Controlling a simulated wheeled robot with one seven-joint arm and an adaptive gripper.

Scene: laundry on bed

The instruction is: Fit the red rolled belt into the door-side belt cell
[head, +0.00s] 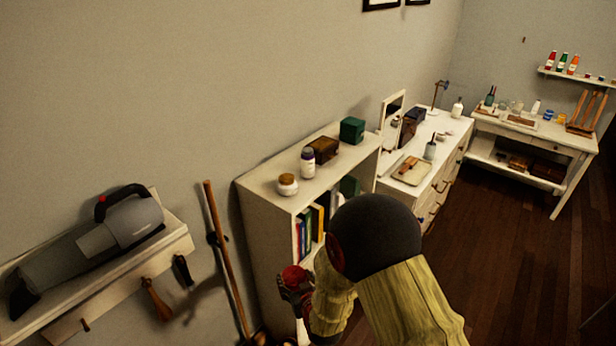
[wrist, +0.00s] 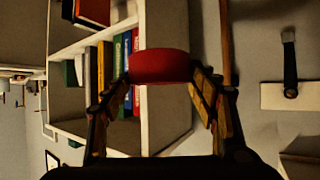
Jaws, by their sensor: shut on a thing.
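The red rolled belt (head: 292,277) is held by my gripper (head: 296,290) in front of the white bookcase, at the lower middle of the head view. In the wrist view the belt (wrist: 160,66) is a plain red band between the two fingertips of my gripper (wrist: 160,80). The fingers are shut on it from both sides. My arm hides part of the bookcase and floor in the head view. I cannot make out the door-side belt cell in either view.
The white bookcase (head: 272,205) holds books (head: 311,226), with jars and boxes on top. A wooden pole (head: 226,262) leans on the wall left of it. A shelf (head: 150,262) bears a grey handheld vacuum (head: 120,225). A dresser (head: 440,150) stands beyond; the floor (head: 510,235) at right is clear.

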